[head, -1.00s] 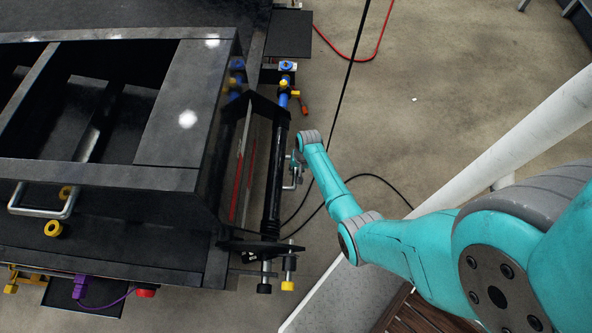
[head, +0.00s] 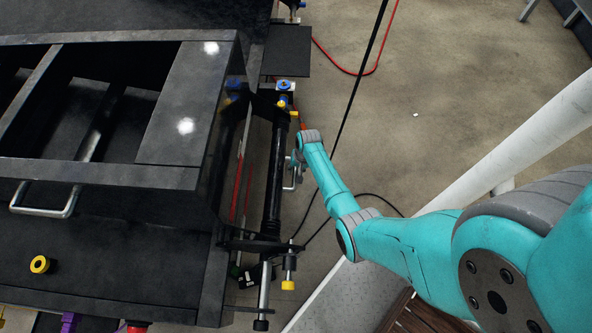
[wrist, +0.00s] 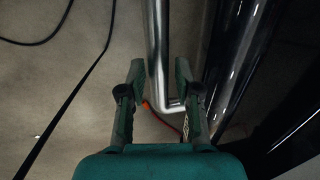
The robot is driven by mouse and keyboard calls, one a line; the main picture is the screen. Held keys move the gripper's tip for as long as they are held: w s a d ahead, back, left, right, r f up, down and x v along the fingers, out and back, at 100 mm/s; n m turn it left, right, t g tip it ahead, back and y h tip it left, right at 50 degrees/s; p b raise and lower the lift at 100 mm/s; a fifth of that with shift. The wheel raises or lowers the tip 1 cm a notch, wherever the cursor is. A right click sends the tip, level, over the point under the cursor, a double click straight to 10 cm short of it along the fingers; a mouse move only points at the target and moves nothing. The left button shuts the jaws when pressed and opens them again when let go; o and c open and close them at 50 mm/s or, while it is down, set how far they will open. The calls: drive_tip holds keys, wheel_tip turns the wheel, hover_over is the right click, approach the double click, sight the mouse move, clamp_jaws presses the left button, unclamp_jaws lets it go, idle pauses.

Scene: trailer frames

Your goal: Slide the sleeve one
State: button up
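The black sleeve (head: 274,175) lies along the right side of the trailer frame in the head view. Its upper end sits close to a blue-capped fitting (head: 284,86). A silver handle (head: 291,177) stands out on its right side. My gripper is at this handle, mostly hidden under the teal arm. The handle's bent end passes by the right finger. The glossy black sleeve shows to the right (wrist: 235,65).
The black frame (head: 180,115) with open bays is at left, with a metal handle (head: 44,207) on its side. A black cable (head: 345,110) and red cable (head: 372,66) lie right, on open floor.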

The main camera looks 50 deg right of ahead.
drive_tip(key=shift+o, duration=0.3)
drive_tip(key=shift+f, duration=0.1)
drive_tip(key=shift+s, duration=0.1)
wheel_tip(320, 180, up, 12)
drive_tip(key=s+d, duration=0.1)
drive_tip(key=shift+s+d, duration=0.15)
drive_tip(key=shift+s, duration=0.2)
drive_tip(key=shift+f, duration=0.1)
drive_tip(key=f, duration=0.4)
drive_tip(key=w+a+f, duration=0.1)
drive_tip(key=f, duration=0.3)
drive_tip(key=a+f, duration=0.1)
drive_tip(key=f, duration=0.3)
drive_tip(key=shift+w, duration=0.2)
clamp_jaws()
